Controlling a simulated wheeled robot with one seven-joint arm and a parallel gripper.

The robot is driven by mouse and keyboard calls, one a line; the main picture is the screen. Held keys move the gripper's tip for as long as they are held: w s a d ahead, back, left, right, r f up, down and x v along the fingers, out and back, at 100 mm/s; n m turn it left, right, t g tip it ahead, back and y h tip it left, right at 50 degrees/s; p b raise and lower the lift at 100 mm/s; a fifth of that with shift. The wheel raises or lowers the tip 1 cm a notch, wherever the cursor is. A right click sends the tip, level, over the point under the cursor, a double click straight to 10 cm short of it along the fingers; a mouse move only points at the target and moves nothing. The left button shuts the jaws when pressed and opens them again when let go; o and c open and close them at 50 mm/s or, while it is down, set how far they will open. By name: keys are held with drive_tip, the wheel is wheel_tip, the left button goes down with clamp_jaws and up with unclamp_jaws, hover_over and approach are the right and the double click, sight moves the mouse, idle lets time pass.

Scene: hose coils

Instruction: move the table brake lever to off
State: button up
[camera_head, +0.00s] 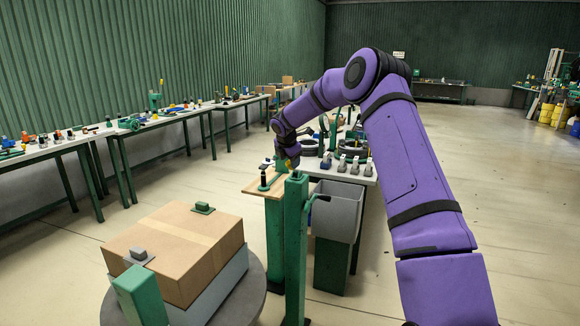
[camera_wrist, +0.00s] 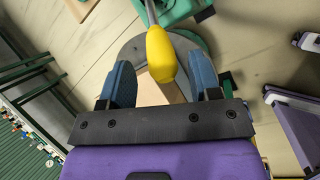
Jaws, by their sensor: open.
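The brake lever shows in the wrist view as a grey rod with a yellow knob (camera_wrist: 160,52), rising from a green base (camera_wrist: 188,12). My gripper (camera_wrist: 163,72) is open, its two blue fingers spread to the left and right of the knob. The knob appears between the fingers in the picture, with a gap on each side; whether it is fully within their reach I cannot tell. In the head view my gripper (camera_head: 288,158) is small, above the green posts, with a bit of yellow at it. The lever's rod and any on or off marks cannot be made out there.
A round grey turntable (camera_head: 258,298) carries a cardboard box (camera_head: 170,245) at the lower left. A green post (camera_head: 296,250) and a grey bin (camera_head: 336,212) stand below my arm. Workbenches (camera_head: 120,133) with small items line the left wall.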

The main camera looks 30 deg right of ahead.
drive_tip(key=shift+x, duration=1.75)
drive_tip(key=shift+s, duration=0.1)
clamp_jaws()
